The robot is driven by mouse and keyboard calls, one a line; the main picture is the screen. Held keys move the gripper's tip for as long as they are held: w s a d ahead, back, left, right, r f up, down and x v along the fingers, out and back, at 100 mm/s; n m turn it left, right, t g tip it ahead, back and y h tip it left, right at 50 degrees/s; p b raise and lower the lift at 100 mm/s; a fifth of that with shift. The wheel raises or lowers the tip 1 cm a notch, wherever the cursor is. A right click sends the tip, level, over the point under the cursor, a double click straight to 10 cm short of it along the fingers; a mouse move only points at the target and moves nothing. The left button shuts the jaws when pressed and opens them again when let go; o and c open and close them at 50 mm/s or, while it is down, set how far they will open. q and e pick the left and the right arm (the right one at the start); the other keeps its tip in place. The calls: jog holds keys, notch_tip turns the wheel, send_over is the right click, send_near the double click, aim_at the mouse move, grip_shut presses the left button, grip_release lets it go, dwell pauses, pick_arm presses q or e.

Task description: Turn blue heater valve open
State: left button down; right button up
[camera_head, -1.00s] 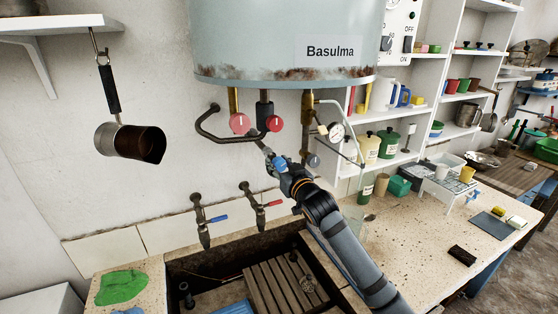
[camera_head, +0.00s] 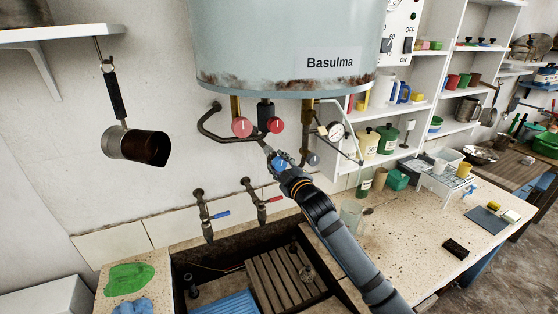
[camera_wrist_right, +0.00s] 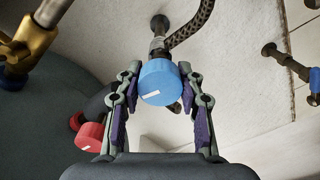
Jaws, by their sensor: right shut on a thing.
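The blue heater valve (camera_wrist_right: 160,82) is a round blue knob with a white mark, on piping under the pale blue "Basulma" heater (camera_head: 285,45). In the wrist view it sits between the two fingers of my right gripper (camera_wrist_right: 160,108), which is shut on it. In the head view the blue knob shows (camera_head: 279,163) at the end of my right arm, partly covered by the fingers. Two red knobs, one on the left (camera_head: 241,127) and one on the right (camera_head: 276,125), sit just above. My left gripper is out of view.
Below are a blue-handled tap (camera_head: 216,216) and a red-handled tap (camera_head: 270,200) over the trough. A metal pot (camera_head: 136,146) hangs at left.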

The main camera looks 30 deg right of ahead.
jog(key=shift+r+n+p, duration=0.2)
jog(key=shift+n+p, duration=0.1)
jog(key=shift+n, duration=0.8)
jog(key=o, duration=1.2)
jog(key=shift+f, duration=0.1)
jog(key=shift+s, duration=0.1)
jog(key=s, duration=1.1)
jog(key=shift+s+a, duration=0.3)
jog(key=shift+s, duration=0.05)
